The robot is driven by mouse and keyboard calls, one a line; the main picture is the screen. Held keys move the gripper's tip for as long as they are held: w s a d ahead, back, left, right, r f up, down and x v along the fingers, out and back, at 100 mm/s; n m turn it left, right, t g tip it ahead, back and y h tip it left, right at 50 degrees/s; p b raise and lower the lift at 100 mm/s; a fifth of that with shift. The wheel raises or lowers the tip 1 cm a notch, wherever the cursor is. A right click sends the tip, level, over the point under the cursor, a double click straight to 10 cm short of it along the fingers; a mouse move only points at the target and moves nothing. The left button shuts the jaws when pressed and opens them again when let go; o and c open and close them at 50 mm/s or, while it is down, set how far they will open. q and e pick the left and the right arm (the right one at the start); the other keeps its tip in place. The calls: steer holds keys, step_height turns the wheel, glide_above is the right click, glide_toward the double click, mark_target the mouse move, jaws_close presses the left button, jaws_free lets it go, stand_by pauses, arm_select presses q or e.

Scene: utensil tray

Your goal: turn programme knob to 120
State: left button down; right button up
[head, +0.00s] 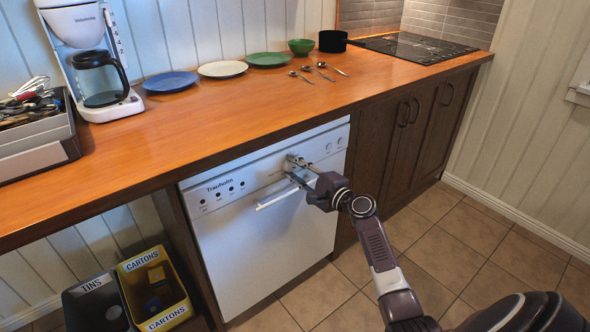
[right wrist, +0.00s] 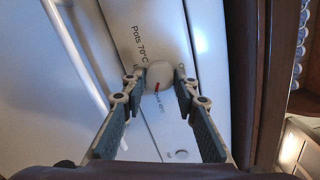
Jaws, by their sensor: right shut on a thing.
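The white dishwasher (head: 265,245) stands under the counter with its door closed. Its round white programme knob (right wrist: 163,73) shows in the right wrist view, with a red mark on its lower rim. "Pots 70°C" is printed above the knob, and another label ending in 45°C lies below it, near the red mark. My right gripper (head: 293,168) is at the control panel, its fingers on both sides of the knob; the fingertips (right wrist: 160,78) are shut on it. The other programme labels are partly hidden by the fingers. My left gripper is not in view.
The door handle (head: 277,199) juts out just below my right gripper. The counter (head: 215,115) above holds plates, spoons, a bowl, a coffee maker (head: 95,75) and a utensil tray (head: 35,150). Sorting bins (head: 157,290) stand at lower left; the floor in front is clear.

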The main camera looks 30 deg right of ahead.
steer(key=shift+d, duration=0.1)
steer(key=o, duration=1.2)
steer(key=shift+c, duration=0.2)
steer(key=s+d, duration=0.1)
steer(key=s, duration=1.1)
steer(key=shift+d+r, duration=0.15)
steer(key=shift+r, duration=0.2)
